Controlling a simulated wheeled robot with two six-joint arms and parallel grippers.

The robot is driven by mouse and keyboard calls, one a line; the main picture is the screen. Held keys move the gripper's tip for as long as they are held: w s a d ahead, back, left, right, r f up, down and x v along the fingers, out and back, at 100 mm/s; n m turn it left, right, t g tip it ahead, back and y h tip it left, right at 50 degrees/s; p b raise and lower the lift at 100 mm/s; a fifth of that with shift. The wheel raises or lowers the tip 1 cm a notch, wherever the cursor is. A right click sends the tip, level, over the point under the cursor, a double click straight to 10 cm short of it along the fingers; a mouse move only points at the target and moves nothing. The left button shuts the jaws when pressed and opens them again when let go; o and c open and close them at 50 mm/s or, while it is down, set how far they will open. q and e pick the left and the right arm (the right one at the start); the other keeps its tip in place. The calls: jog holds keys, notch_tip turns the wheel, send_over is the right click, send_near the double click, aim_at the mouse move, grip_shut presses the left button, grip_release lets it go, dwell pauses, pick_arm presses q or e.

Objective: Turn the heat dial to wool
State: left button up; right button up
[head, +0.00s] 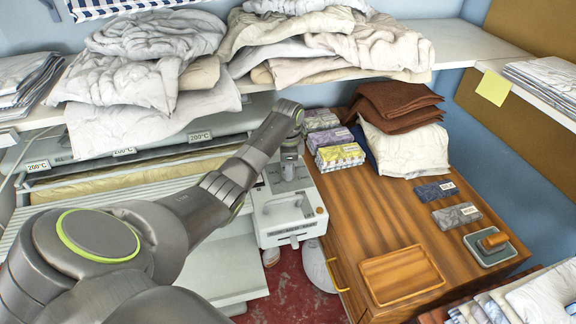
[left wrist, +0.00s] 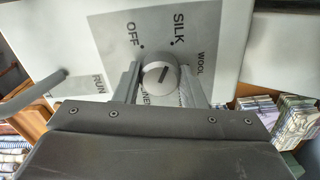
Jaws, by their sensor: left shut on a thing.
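The heat dial (left wrist: 160,73) is a round silver knob on a grey plate (left wrist: 110,40) with the words OFF, SILK and WOOL, and a partly hidden LINEN. A short dark line on its face slants toward the upper right, around the SILK and WOOL side; its exact setting is hard to tell. My left gripper (left wrist: 158,85) is shut on the dial, one finger on each side. In the head view my left gripper (head: 289,183) reaches down onto the ironer's control box (head: 290,225) and hides the dial. My right gripper is not in view.
Right of the control box is a wooden table (head: 385,220) with patterned packets (head: 340,156), folded cloths, a wooden tray (head: 402,275) and labelled swatches (head: 456,215). A shelf (head: 460,45) piled with linen hangs above. The ironer's padded roller (head: 110,178) lies left.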

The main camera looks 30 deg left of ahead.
pick_arm(q)
jog(key=n+p, duration=0.3)
jog(key=shift+r, duration=0.3)
jog(key=shift+n+p, duration=0.9)
jog(key=shift+p, duration=0.05)
jog(key=n+p, duration=0.2)
jog(key=shift+n, duration=0.4)
jog(key=n+p, duration=0.1)
jog(key=n, duration=0.2)
jog(key=shift+n+p, duration=0.3)
jog(key=shift+p, duration=0.1)
jog(key=n+p, duration=0.1)
jog(key=n, duration=0.2)
jog(key=shift+f+n, duration=0.1)
jog(key=shift+n, duration=0.2)
jog(key=n+p, duration=0.1)
jog(key=n, duration=0.1)
jog(key=shift+d+n, duration=0.1)
jog(key=shift+n, duration=0.3)
jog(key=n+p, duration=0.1)
jog(key=n, duration=0.4)
jog(key=shift+w, duration=0.1)
jog(key=shift+f+n, duration=0.1)
jog(key=shift+n, duration=0.3)
